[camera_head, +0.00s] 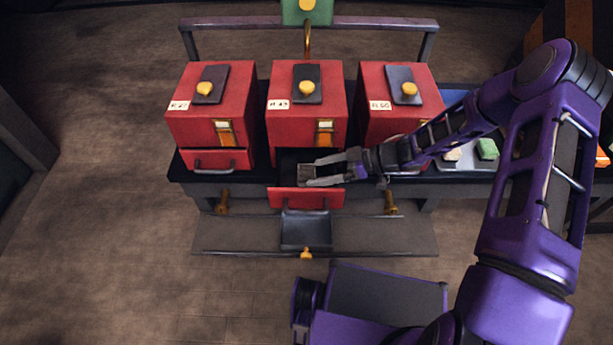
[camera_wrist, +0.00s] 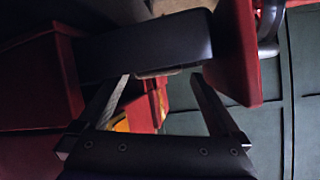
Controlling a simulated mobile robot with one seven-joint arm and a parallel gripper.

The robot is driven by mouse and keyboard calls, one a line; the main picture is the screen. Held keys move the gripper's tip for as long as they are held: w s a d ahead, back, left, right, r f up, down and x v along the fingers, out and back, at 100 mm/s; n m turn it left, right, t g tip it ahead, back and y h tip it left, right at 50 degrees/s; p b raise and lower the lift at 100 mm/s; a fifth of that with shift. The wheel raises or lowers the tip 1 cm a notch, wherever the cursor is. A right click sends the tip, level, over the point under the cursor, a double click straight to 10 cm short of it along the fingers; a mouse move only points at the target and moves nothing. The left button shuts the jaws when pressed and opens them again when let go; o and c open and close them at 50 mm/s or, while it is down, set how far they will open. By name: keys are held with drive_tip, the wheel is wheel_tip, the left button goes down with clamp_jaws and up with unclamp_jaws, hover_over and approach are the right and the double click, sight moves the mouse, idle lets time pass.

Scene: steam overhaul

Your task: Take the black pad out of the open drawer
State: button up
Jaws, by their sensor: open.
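The open drawer (camera_head: 305,198) sticks out of the middle red box, with its red front and handle toward me. In the wrist view the drawer's red front (camera_wrist: 238,50) is on the right, with a dark block-like shape between it and the red box. My gripper (camera_head: 312,171) is open, reaching in from the right over the drawer, its fingers apart. In the wrist view the fingertips (camera_wrist: 160,76) lie at the dark shape's lower edge, where a small grey-brown edge shows between them. I cannot tell whether this is the black pad; the drawer's inside is mostly dark or hidden.
Red boxes stand on the left (camera_head: 210,115) and right (camera_head: 392,112) of the middle red box (camera_head: 302,110), each with a dark yellow-knobbed plate on top. A grey tray (camera_head: 306,230) lies on the lower shelf (camera_head: 230,236). A white tray with a green block (camera_head: 487,149) is at right.

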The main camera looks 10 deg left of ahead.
sight(306, 172)
drive_tip(key=shift+x, duration=1.45)
drive_tip(key=c, duration=1.1)
drive_tip(key=shift+r, duration=0.15)
drive_tip(key=shift+c, duration=0.2)
